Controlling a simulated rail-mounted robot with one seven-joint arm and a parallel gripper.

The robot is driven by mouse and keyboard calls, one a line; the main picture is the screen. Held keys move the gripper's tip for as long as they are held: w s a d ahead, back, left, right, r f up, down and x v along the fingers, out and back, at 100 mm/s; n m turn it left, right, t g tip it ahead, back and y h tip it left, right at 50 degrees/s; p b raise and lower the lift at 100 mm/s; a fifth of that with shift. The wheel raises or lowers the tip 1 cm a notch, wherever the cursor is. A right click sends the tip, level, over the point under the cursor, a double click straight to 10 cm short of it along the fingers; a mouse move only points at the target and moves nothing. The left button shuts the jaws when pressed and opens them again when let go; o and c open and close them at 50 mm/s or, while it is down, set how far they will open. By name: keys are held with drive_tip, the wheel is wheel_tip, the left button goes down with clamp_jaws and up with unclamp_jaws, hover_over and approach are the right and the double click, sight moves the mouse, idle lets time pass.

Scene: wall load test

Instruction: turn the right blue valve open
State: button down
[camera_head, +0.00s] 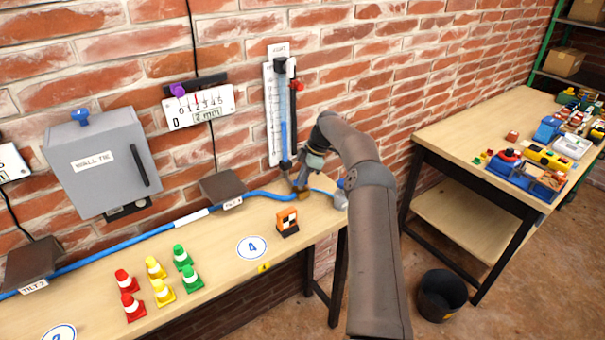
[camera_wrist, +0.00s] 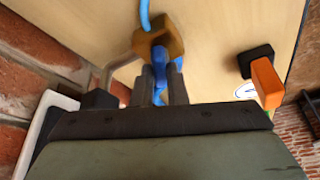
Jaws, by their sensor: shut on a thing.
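The right valve has a brass body (camera_wrist: 158,42) with a blue handle (camera_wrist: 160,68) on it, at the end of the blue hose in the wrist view. My gripper (camera_wrist: 163,86) has its two dark fingers on either side of the blue handle, shut on it. In the head view my gripper (camera_head: 301,178) reaches down to the valve (camera_head: 304,195) at the right end of the bench, below the tall gauge (camera_head: 283,110) on the wall. My arm and fingers hide much of the handle, so its exact angle is hard to tell.
A blue hose (camera_head: 128,243) runs along the bench to the valve. An orange-and-black marker block (camera_head: 288,222) stands close in front of the valve. Several small cones (camera_head: 163,292) stand further left. A grey box (camera_head: 100,163) hangs on the brick wall. A bin (camera_head: 441,296) stands on the floor.

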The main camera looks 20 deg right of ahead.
drive_tip(key=shift+r+n+g+p, duration=0.1)
drive_tip(key=shift+n+g+p, duration=0.3)
drive_tip(key=shift+n+p, duration=0.6)
drive_tip(key=c, duration=1.4)
unclamp_jaws()
drive_tip(key=shift+c, duration=0.2)
